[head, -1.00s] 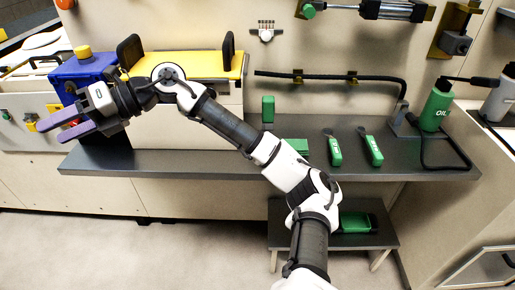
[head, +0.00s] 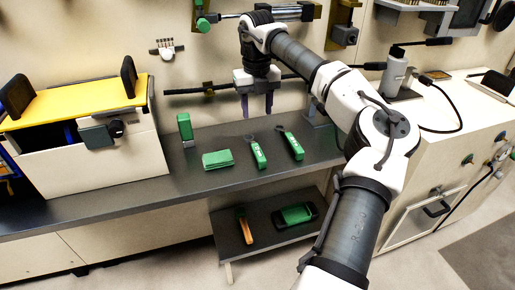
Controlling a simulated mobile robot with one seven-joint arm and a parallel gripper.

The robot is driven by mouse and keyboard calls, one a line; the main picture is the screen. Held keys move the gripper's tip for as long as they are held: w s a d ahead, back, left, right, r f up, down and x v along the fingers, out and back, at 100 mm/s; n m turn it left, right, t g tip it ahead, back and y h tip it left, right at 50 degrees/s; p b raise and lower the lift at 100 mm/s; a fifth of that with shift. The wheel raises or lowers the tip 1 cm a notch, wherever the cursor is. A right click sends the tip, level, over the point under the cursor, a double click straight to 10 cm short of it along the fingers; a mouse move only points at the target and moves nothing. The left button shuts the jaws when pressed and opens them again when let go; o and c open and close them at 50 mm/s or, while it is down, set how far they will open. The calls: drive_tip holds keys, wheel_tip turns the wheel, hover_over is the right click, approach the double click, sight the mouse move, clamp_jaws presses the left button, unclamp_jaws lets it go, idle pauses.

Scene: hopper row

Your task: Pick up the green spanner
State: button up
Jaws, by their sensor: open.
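Two green-handled tools with grey ends lie side by side on the dark grey shelf (head: 150,190): a left one (head: 258,155) and a right one (head: 292,147). Either could be the green spanner; at this size I cannot tell them apart. My gripper (head: 257,106) hangs above the back of the shelf, fingers pointing down, open with nothing between them. It appears behind and above the two tools, apart from them.
A green upright block (head: 185,127) and a folded green cloth (head: 218,159) are left of the tools. A black bar (head: 187,91) runs along the wall behind my gripper. A yellow-topped box (head: 90,95) stands left. A lower shelf holds an orange-handled tool (head: 244,226) and green tray (head: 295,214).

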hover_over(257, 148)
wheel_tip(257, 148, down, 8)
drive_tip(key=shift+r+p, duration=0.1)
drive_tip(key=shift+p, duration=0.35)
drive_tip(key=shift+s+f+p, duration=0.1)
drive_tip(key=shift+f+p, duration=0.7)
drive_tip(key=shift+f, duration=1.95)
clamp_jaws()
